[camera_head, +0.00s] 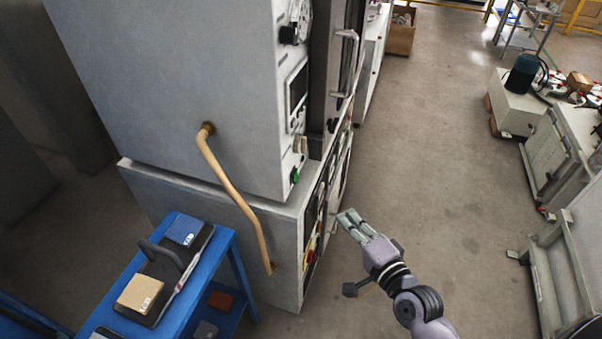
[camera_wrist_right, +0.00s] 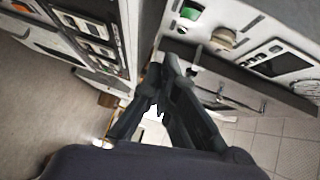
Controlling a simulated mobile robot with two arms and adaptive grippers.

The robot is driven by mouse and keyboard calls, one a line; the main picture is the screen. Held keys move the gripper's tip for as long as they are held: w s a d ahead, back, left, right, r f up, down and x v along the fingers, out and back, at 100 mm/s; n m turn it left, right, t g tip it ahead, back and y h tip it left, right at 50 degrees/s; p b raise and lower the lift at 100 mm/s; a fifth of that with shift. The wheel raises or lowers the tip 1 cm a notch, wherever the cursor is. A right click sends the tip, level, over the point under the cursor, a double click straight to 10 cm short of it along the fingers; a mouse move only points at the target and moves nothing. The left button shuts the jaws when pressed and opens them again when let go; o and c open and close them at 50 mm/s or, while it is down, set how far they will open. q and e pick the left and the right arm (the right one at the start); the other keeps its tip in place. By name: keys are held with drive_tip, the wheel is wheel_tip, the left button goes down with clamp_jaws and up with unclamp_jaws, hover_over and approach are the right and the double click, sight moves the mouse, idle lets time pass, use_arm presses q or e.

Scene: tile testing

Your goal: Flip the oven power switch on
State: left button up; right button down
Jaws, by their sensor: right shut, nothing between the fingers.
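The oven (camera_head: 185,85) is a tall grey cabinet on a lower base, with its control panel facing right. A green switch (camera_head: 294,175) sits low on that panel. In the right wrist view a green control (camera_wrist_right: 190,10) shows at the top, beside a round beige knob (camera_wrist_right: 223,38). Which control is the power switch, and its position, I cannot tell. My right gripper (camera_head: 347,217) is shut and empty, in front of the panel, to the right of and below the green switch, apart from it. Its dark fingers (camera_wrist_right: 163,70) also show in the wrist view. My left gripper is not in view.
A bent tan pipe (camera_head: 230,190) runs down the oven's side. A blue cart (camera_head: 222,240) with boxes stands at lower left. A red-and-yellow control (camera_head: 309,257) is on the lower base. Grey machines (camera_head: 550,155) stand at right. The aisle floor (camera_head: 440,140) between is clear.

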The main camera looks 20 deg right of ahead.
drive_tip(key=shift+w+a+r, duration=0.1)
drive_tip(key=shift+r, duration=0.85)
drive_tip(key=shift+w, duration=0.1)
drive_tip(key=p, duration=0.1)
approach(296, 176)
drive_tip(key=w+d+f, duration=0.2)
drive_tip(key=w+d, duration=0.2)
drive_tip(key=w, duration=0.1)
drive_tip(key=w+a, duration=0.2)
drive_tip(key=shift+a+f+p, duration=0.3)
drive_tip(key=shift+a+f, duration=0.1)
drive_tip(key=shift+w+a, duration=0.1)
